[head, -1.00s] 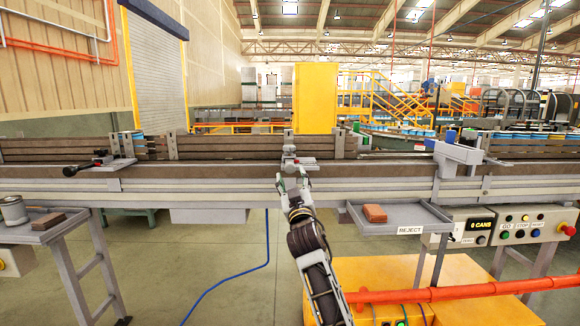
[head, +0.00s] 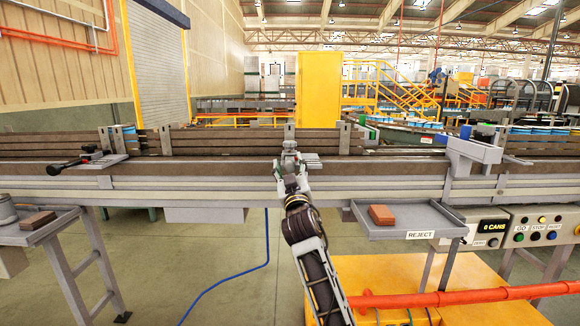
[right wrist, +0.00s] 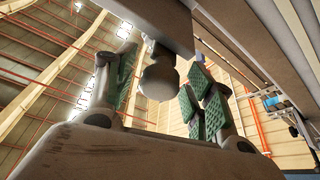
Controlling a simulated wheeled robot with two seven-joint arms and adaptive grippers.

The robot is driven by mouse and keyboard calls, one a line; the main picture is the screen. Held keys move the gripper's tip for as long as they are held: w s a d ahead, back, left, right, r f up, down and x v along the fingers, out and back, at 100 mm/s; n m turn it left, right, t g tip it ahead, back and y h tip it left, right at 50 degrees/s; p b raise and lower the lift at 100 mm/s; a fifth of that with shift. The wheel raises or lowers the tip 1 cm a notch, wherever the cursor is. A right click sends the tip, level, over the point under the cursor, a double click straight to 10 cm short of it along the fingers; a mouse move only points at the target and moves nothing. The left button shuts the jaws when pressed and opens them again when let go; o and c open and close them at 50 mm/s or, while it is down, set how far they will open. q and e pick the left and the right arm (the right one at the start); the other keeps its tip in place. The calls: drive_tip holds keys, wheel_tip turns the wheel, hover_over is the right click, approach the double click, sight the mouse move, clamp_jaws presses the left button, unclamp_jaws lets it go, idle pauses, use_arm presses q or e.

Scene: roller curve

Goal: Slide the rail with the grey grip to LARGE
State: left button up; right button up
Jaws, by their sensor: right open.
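The grey grip (head: 290,147) stands at the near edge of the conveyor, in front of a brown slatted rail (head: 225,140), near the middle of the head view. My right gripper (head: 291,170) is just below and in front of the grip. In the right wrist view my right gripper (right wrist: 160,95) is open, its green-padded fingers on either side of the grip's rounded grey knob (right wrist: 159,76). Gaps show between pads and knob. No LARGE mark is readable. My left gripper is out of view.
A REJECT tray (head: 420,217) holding a brown block (head: 382,214) is in front at right. A grey bracket (head: 472,150) straddles the conveyor's right part.

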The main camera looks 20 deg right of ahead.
drive_tip(key=shift+c, duration=1.7)
clamp_jaws()
drive_tip(key=shift+s+a, duration=0.1)
drive_tip(key=shift+s, duration=0.15)
drive_tip(key=s, duration=0.2)
drive_tip(key=shift+s+a, duration=0.3)
drive_tip(key=shift+a, duration=0.1)
drive_tip(key=shift+w, duration=0.1)
drive_tip(key=shift+c, duration=0.7)
unclamp_jaws()
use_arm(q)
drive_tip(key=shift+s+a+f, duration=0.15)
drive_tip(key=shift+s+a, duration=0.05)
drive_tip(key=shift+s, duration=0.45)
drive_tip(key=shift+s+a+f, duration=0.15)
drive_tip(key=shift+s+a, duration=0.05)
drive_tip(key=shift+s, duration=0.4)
use_arm(e)
drive_tip(key=o, duration=0.5)
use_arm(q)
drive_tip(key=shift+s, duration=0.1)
